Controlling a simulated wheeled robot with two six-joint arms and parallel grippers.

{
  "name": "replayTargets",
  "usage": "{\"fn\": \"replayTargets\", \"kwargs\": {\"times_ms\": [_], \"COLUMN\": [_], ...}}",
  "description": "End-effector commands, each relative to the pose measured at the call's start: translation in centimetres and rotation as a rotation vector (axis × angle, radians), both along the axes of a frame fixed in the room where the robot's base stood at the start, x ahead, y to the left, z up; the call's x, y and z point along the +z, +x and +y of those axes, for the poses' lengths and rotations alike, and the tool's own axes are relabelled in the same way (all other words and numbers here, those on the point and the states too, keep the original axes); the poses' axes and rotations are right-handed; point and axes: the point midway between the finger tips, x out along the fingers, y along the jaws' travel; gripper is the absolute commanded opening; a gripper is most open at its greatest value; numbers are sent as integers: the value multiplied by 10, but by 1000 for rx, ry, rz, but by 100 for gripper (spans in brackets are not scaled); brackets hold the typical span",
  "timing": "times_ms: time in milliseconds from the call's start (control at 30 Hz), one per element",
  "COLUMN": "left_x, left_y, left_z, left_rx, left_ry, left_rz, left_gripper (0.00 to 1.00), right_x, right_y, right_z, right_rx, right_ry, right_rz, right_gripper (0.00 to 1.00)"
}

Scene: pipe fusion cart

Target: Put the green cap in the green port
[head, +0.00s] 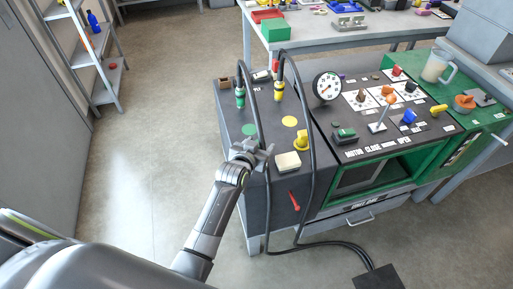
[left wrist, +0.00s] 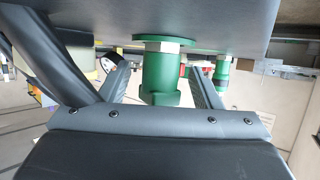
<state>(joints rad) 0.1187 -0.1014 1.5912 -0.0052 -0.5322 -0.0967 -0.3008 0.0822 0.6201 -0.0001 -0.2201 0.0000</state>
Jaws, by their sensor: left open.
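In the left wrist view, which is upside down, the green cap (left wrist: 160,76) stands between the fingers of my left gripper (left wrist: 162,88). The gripper is open, and I cannot tell whether a finger touches the cap. A pale hex collar and a green disc (left wrist: 165,42) show at its panel end. In the head view my left gripper (head: 254,152) is at the cart panel, just in front of a flat green disc (head: 249,130); the cap cannot be made out there. I cannot tell which disc marks the green port. My right gripper is not in view.
A green plug (head: 240,97) and a yellow plug (head: 279,93) with black cables stand behind. Cables loop close to my gripper. A yellow cap (head: 301,141), a yellow disc (head: 290,121) and a cream block (head: 288,162) are to the right.

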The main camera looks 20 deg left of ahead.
Motion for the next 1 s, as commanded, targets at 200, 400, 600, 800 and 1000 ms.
{"fn": "replayTargets", "kwargs": {"times_ms": [200, 400, 600, 800, 1000], "left_x": [8, 21, 35, 44, 48], "left_y": [-16, -47, -78, -101, -110], "left_z": [1, 4, 6, 8, 9], "left_rx": [2, 2, 2, 1, 0], "left_ry": [-2, -3, -3, -3, 0], "left_rz": [0, -2, -1, -1, 0], "left_gripper": [59, 59, 59, 59, 59], "right_x": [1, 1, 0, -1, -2], "right_y": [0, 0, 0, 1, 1], "right_z": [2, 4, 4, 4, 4], "right_rx": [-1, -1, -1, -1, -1], "right_ry": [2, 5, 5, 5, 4], "right_rz": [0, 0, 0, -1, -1], "right_gripper": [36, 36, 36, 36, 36]}}
